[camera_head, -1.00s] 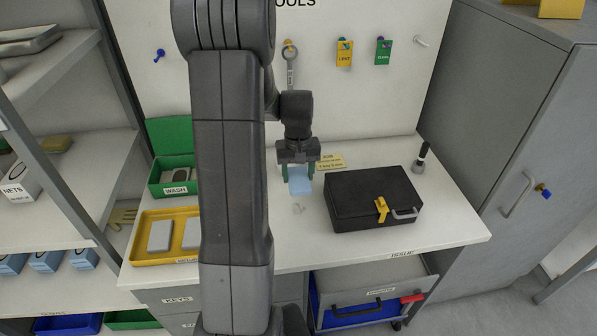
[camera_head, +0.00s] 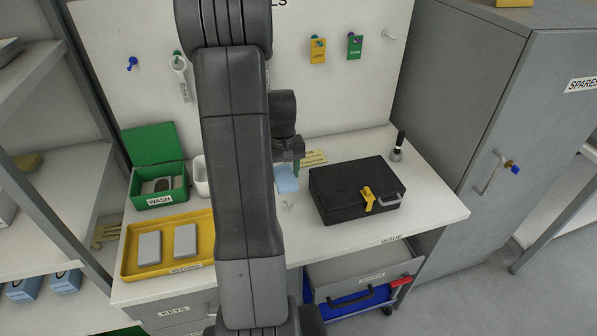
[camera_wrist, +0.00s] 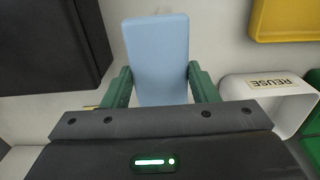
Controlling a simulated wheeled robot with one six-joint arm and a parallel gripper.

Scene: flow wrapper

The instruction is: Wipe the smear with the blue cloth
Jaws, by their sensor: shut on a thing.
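The blue cloth (camera_head: 286,179) is held between the green fingers of my gripper (camera_head: 287,165), above or at the white bench top. In the wrist view, the cloth (camera_wrist: 157,50) stands out flat between the two fingers, which press on its sides. A faint greyish smear (camera_head: 287,205) shows on the bench just in front of the cloth in the head view. I cannot tell whether the cloth touches the bench. My arm hides part of the gripper.
A black case (camera_head: 345,195) with a yellow latch stands close to the right of the cloth. To the left are a yellow tray (camera_head: 205,265) with grey blocks, a green WASH box (camera_head: 160,201) and a white REUSE bin (camera_wrist: 290,108). A dark-handled tool (camera_head: 397,150) stands at the back right.

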